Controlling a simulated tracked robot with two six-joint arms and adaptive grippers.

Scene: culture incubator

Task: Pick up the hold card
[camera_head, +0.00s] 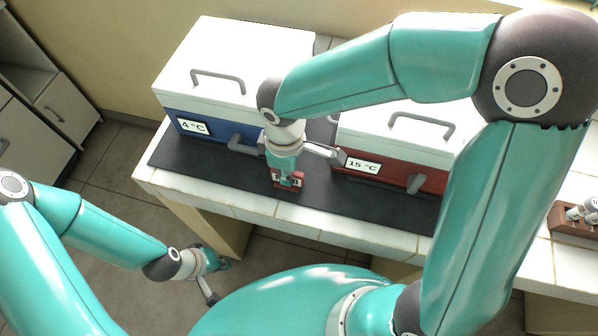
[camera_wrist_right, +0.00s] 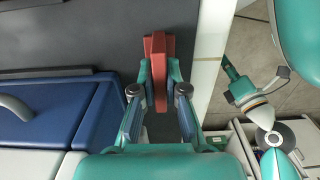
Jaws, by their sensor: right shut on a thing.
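The hold card (camera_wrist_right: 158,70) is a red slab between the fingertips of my right gripper (camera_wrist_right: 159,90) in the right wrist view. In the head view the red card (camera_head: 290,183) shows low over the dark mat, partly hidden by my right gripper (camera_head: 286,178), which is shut on it. A second red part lies close behind the card in the wrist view; I cannot tell whether it is a stand or part of the card. My left gripper (camera_head: 212,266) hangs over the floor, away from the counter; its opening is too small to judge.
A blue-fronted box marked 4 °C (camera_head: 205,130) and a red-fronted box marked 15 °C (camera_head: 390,175), both white-lidded with grey handles, stand behind the card. The dark mat (camera_head: 215,175) in front is mostly clear. A brown rack (camera_head: 572,228) with vials stands at the right.

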